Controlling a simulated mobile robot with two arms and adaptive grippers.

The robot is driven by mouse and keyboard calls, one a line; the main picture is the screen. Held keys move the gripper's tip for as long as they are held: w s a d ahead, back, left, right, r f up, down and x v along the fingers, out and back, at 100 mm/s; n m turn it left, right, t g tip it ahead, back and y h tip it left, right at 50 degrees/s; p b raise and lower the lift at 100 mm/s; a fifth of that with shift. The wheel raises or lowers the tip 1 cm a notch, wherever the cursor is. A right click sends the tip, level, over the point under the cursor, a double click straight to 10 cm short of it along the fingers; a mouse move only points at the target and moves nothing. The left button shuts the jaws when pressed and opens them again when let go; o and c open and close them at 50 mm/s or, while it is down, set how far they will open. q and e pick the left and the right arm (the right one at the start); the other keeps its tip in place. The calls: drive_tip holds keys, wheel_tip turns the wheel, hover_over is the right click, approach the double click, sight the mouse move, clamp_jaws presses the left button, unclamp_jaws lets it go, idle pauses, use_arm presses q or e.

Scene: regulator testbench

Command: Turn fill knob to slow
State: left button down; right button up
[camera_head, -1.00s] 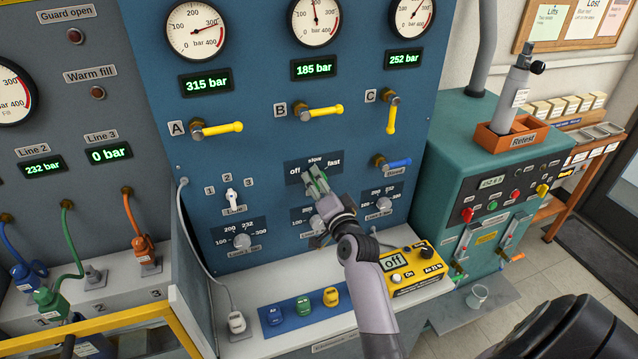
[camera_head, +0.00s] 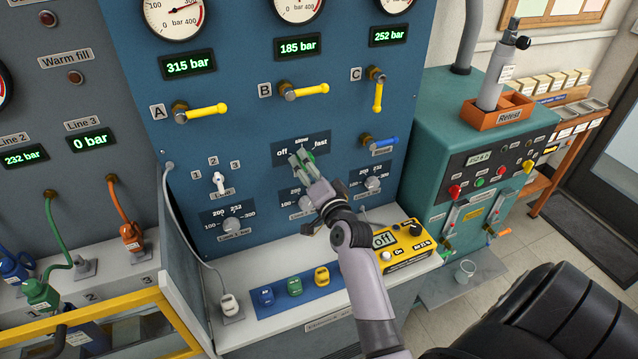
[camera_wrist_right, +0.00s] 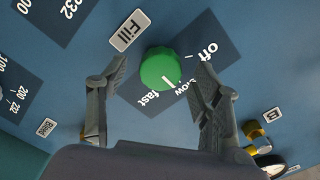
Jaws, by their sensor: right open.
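The green fill knob (camera_wrist_right: 160,68) sits on the blue panel by the "Fill" label (camera_wrist_right: 129,30), with "off", "slow" and "fast" printed around it. Its white line points toward the side between "slow" and "fast", seemingly nearer "slow". My right gripper (camera_wrist_right: 162,67) is open, with one finger on each side of the knob and visible gaps between. In the head view the right gripper (camera_head: 301,160) partly covers the green knob (camera_head: 308,156). My left gripper is not in view.
A yellow lever (camera_head: 305,91) is above the knob and a blue lever (camera_head: 380,143) to its right. Small dials, including a grey one (camera_head: 373,183), sit close below. A yellow box (camera_head: 404,248) stands on the ledge under my right arm.

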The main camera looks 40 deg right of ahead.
drive_tip(key=v, duration=1)
drive_tip(key=shift+s, duration=0.15)
